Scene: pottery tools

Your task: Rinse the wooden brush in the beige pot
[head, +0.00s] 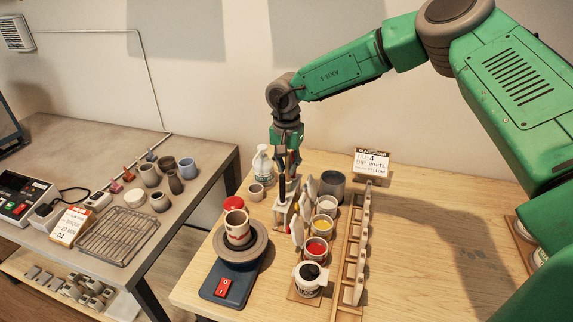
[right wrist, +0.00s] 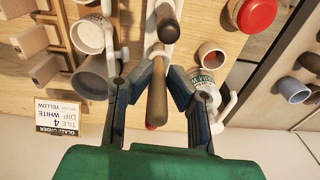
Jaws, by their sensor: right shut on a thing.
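My right gripper (head: 288,163) points down above a pale brush stand (head: 281,212). In the right wrist view its fingers (right wrist: 157,80) are closed around a brush with a brown wooden handle (right wrist: 157,100). The brush's lower end is hidden, so I cannot tell whether it is clear of the stand. Another dark-handled brush (right wrist: 168,25) is just beyond it. A small beige pot (head: 256,192) stands to the left of the stand, near the white bottle; it also shows in the right wrist view (right wrist: 211,55). My left gripper is not in view.
Glaze cups, yellow (head: 324,226), red (head: 316,250) and dark (head: 310,279), line up right of the stand. A grey pot (head: 332,186) and wooden rack (head: 346,285) are close by.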

